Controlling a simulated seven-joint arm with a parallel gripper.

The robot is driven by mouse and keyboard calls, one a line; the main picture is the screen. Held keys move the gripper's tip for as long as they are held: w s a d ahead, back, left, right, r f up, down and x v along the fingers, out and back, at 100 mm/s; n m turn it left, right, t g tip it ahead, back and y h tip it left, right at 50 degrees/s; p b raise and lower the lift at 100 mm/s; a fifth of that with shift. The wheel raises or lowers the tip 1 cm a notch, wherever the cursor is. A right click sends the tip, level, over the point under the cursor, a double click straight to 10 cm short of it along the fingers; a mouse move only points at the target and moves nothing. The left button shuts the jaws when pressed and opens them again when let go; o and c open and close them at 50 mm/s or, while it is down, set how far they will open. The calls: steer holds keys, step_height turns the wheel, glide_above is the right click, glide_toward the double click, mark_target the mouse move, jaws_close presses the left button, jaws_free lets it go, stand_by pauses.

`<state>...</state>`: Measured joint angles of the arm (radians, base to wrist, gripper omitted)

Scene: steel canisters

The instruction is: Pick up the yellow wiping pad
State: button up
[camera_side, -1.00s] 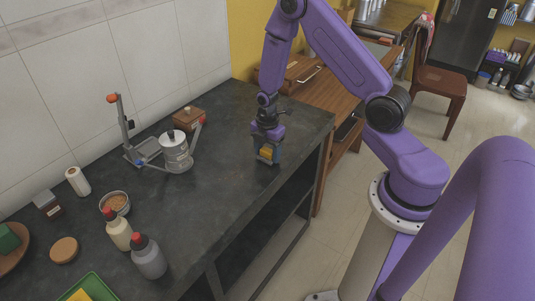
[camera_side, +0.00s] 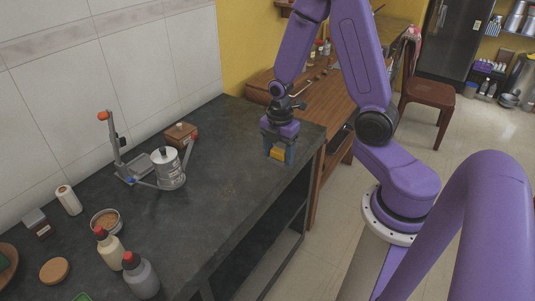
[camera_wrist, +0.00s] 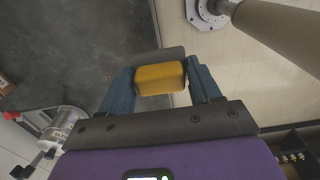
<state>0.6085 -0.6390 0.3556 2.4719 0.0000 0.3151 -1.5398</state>
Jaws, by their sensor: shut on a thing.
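The yellow wiping pad (camera_side: 278,154) is a small yellow block between the fingers of my gripper (camera_side: 279,152) in the side view. The gripper is near the right front edge of the dark counter. In the wrist view the pad (camera_wrist: 160,77) shows its yellow face with a dark grey layer behind it. The two blue fingers of my gripper (camera_wrist: 162,85) are shut on its left and right sides. I cannot tell exactly how high the pad is above the counter.
On the dark counter (camera_side: 225,200), a steel canister (camera_side: 168,170) stands by a lever device (camera_side: 120,155) and a small wooden box (camera_side: 181,134). Two bottles with red caps (camera_side: 141,274), a bowl (camera_side: 105,221) and a round wooden lid (camera_side: 54,271) are front left. The counter's middle is clear.

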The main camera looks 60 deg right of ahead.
steer(key=s+a+r, duration=0.1)
steer(key=s+r, duration=0.1)
steer(key=s, duration=0.3)
steer(key=shift+s+r, duration=0.35)
steer(key=shift+s, duration=0.05)
steer(key=shift+a, duration=0.1)
